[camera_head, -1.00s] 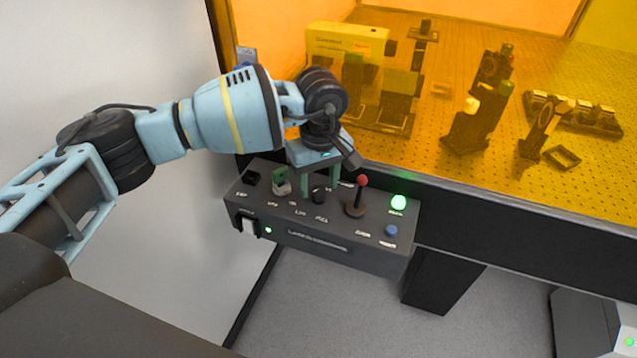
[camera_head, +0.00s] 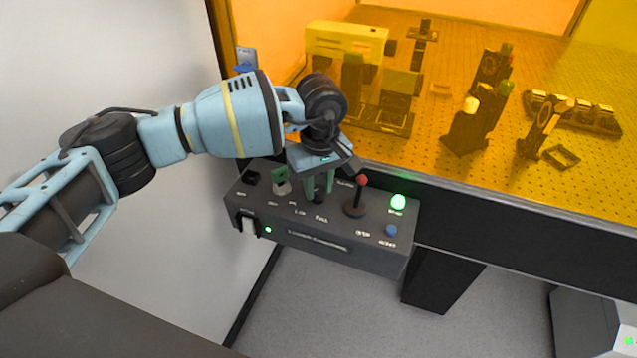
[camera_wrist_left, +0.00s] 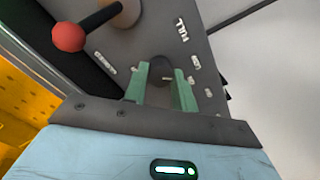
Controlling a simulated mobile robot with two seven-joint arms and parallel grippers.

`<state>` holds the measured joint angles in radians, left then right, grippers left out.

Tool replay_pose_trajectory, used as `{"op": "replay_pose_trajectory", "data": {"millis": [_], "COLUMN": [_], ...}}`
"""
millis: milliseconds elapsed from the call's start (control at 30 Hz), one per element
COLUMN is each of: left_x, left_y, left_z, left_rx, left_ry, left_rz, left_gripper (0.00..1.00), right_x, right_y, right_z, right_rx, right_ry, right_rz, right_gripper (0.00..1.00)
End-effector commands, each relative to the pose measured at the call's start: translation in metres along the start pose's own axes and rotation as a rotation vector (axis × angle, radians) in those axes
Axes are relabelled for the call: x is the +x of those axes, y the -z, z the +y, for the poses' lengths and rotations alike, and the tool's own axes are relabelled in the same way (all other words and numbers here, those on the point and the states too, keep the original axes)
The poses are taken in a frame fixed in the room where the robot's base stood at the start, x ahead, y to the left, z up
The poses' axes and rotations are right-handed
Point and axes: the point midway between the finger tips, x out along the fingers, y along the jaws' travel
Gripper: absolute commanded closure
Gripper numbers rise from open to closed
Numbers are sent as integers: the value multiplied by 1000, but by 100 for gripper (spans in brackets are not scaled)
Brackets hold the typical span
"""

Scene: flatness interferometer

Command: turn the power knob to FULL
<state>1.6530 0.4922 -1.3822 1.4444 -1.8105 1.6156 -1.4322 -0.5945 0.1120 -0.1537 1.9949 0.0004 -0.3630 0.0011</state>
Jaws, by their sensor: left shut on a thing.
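The dark round power knob (camera_wrist_left: 159,68) sits on the grey control box (camera_head: 300,253). In the left wrist view, labels near it include FULL (camera_wrist_left: 181,30) and other small markings. A short pale mark shows on the knob, but its exact setting is hard to tell. My left gripper (camera_head: 319,191) points down from above with its green fingers on either side of the knob, shut on it. In the head view the fingers and wrist hide most of the knob. My right gripper is not in view.
A red-tipped joystick (camera_head: 360,190) stands close to the right of the fingers. A lit green button (camera_head: 398,202) and a blue button (camera_head: 391,230) are farther right. An orange enclosure (camera_head: 520,70) stands behind.

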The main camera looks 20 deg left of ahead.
Motion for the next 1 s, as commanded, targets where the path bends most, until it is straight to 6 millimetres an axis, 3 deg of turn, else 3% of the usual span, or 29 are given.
{"op": "replay_pose_trajectory", "data": {"millis": [367, 1000], "left_x": [-2, -4], "left_y": [1, 1], "left_z": [0, 0], "left_rx": [-203, -806], "left_ry": [-1, -4], "left_rz": [-2, -12], "left_gripper": [96, 96], "right_x": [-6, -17], "right_y": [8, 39], "right_z": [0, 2], "right_rx": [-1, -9], "right_ry": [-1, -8], "right_rz": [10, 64], "right_gripper": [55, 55]}}
